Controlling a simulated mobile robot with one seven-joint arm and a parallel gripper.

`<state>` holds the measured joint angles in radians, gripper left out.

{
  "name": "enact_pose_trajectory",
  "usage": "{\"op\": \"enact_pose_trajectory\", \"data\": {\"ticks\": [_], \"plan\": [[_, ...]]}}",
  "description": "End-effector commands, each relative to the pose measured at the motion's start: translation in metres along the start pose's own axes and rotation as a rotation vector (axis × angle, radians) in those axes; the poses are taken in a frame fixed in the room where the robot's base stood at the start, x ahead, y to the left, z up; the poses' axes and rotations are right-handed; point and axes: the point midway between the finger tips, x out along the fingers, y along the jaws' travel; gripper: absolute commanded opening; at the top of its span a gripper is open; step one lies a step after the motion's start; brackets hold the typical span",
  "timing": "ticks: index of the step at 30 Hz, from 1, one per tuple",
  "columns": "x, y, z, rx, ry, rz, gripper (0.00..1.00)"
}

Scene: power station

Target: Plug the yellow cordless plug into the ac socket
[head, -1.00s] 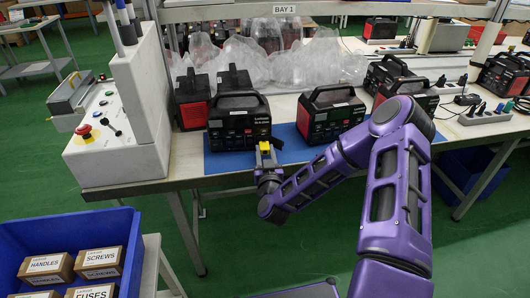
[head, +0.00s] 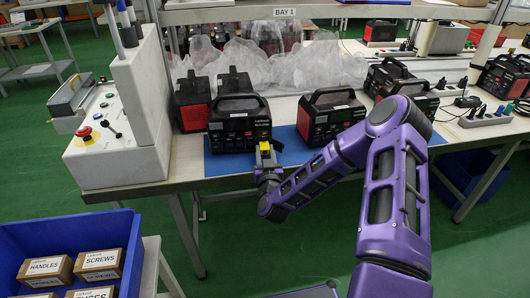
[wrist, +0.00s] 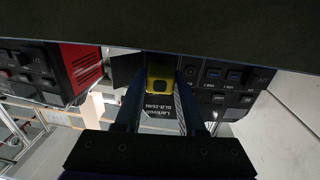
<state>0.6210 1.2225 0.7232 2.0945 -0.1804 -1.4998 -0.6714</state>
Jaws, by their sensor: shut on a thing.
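The yellow cordless plug (head: 264,147) is small and blocky. My gripper (head: 265,155) is shut on it, with one finger on each side in the wrist view (wrist: 161,92). The plug (wrist: 160,76) is in front of the lower right part of a black power station (head: 238,130), whose front panel (wrist: 222,84) fills much of the wrist view. That panel shows blue USB ports and dark buttons. The ac socket is not clearly visible; the plug and fingers cover part of the panel. I cannot tell whether the plug touches the panel or is in it.
The power station stands on a blue mat (head: 218,166) on a white bench. A second red and black power station (head: 328,118) stands to its right. A control box with a red button (head: 115,145) is at the left. A blue bin with cartons (head: 35,225) is at the front left.

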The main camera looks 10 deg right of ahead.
Motion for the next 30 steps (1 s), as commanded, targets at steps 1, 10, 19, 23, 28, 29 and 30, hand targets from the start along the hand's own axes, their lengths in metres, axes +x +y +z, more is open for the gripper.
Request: {"op": "enact_pose_trajectory", "data": {"ticks": [1, 10, 19, 23, 28, 29, 30], "plan": [[0.001, 0.0, 0.0, 0.0, 0.001, 0.0, 0.0], [0.003, 0.0, 0.0, 0.0, 0.001, 0.0, 0.66], [0.003, 0.0, 0.0, 0.0, 0.0, 0.0, 0.74], [-0.002, 0.0, 0.0, 0.0, -0.001, -0.001, 0.74], [-0.027, -0.001, 0.0, -0.001, -0.003, -0.003, 0.74], [-0.034, -0.001, 0.0, -0.001, -0.003, -0.003, 0.74], [-0.043, -0.001, 0.0, -0.002, -0.003, -0.003, 0.74]]}}
